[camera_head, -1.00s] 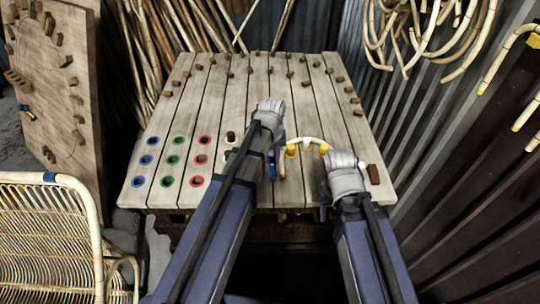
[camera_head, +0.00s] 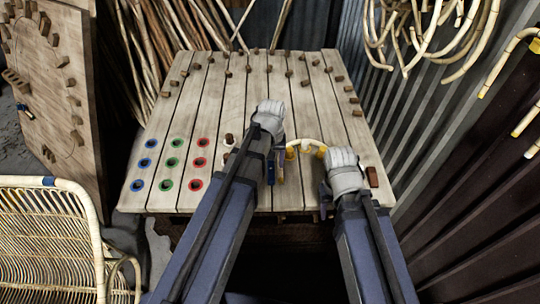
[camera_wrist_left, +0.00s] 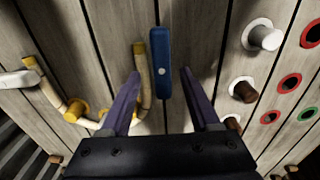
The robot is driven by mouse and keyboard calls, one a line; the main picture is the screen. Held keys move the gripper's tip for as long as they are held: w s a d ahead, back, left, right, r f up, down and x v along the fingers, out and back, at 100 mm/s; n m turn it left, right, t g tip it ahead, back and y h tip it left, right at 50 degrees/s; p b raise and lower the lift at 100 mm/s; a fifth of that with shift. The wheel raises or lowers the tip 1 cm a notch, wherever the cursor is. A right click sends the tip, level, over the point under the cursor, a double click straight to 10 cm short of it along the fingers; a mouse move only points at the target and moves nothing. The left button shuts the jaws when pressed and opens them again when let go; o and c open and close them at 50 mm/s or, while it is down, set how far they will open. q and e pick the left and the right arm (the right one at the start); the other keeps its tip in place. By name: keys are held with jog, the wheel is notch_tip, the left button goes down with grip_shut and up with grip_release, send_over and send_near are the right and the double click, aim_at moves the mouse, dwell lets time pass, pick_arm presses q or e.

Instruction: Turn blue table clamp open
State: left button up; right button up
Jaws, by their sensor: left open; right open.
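The blue table clamp (camera_wrist_left: 161,62) is a long blue bar on the plank table, upright in the left wrist view. It lies between the spread fingers of my left gripper (camera_wrist_left: 160,76), which is open, with a gap on both sides. In the head view the clamp (camera_head: 271,168) shows just beside my left gripper, which is largely hidden by its own arm. A bent rattan piece (camera_wrist_left: 54,92) with yellow ends lies just left of the clamp. My right gripper (camera_head: 324,197) is open near the table's front edge, right of the clamp; its fingers are mostly hidden.
The wooden table (camera_head: 215,110) carries several brown pegs and rows of blue, green and red ringed holes (camera_head: 172,162). A white-ringed peg (camera_wrist_left: 262,38) stands right of my left gripper. A rattan chair (camera_head: 50,235) is at left; a corrugated wall (camera_head: 430,140) bounds the right.

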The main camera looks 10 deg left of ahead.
aim_at(271, 167)
pick_arm(q)
jog(key=r+p, duration=0.2)
jog(key=r, duration=0.1)
jog(key=r+p, duration=0.1)
jog(key=shift+w+a+r, duration=0.2)
jog(key=shift+w+r, duration=0.1)
jog(key=s+d+r+m+p, duration=0.1)
jog(key=s+d+m, duration=0.2)
jog(key=s+d, duration=0.2)
jog(key=s+d+r+m+y+p, duration=0.1)
jog(key=s+d+m, duration=0.3)
jog(key=s, duration=0.6)
jog(key=shift+d+g, duration=0.3)
jog(key=shift+d, duration=0.35)
